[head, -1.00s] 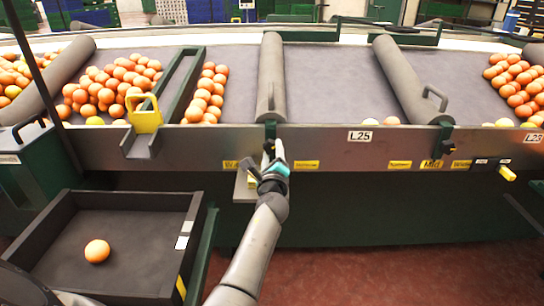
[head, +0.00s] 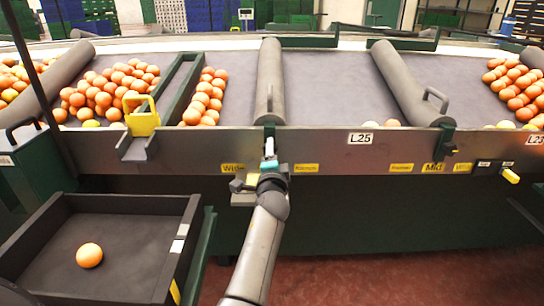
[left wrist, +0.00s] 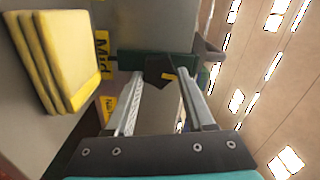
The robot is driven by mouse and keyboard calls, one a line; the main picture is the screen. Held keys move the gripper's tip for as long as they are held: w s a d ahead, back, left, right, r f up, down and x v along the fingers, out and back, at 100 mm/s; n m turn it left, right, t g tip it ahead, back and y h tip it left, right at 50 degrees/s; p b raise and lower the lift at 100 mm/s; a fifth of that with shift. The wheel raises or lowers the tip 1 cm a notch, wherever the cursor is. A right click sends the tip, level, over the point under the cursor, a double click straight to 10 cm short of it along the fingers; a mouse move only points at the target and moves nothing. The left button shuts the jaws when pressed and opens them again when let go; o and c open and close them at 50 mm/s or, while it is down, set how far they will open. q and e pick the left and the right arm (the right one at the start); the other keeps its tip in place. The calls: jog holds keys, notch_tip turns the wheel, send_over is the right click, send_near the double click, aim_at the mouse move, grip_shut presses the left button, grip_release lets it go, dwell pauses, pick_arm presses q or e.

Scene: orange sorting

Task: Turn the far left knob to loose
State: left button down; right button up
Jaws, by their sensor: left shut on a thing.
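In the head view the gripper and wrist hide most of the knob. Yellow labels (head: 306,168) flank it, and a "Mid" label (left wrist: 102,45) shows in the left wrist view. My right gripper is not in view.
A yellow stack of plates (left wrist: 55,60) is close beside the gripper. Another dark knob (head: 447,146) is further right on the rail. A dark tray (head: 185,235) with one orange (head: 89,255) stands at lower left. Oranges (head: 205,95) lie on the belt.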

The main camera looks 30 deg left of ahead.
pick_arm(q)
jog(key=shift+n, duration=0.7)
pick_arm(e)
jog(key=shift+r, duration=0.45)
pick_arm(q)
jog(key=shift+c, duration=1.3)
grip_release()
jog(key=shift+s, duration=0.1)
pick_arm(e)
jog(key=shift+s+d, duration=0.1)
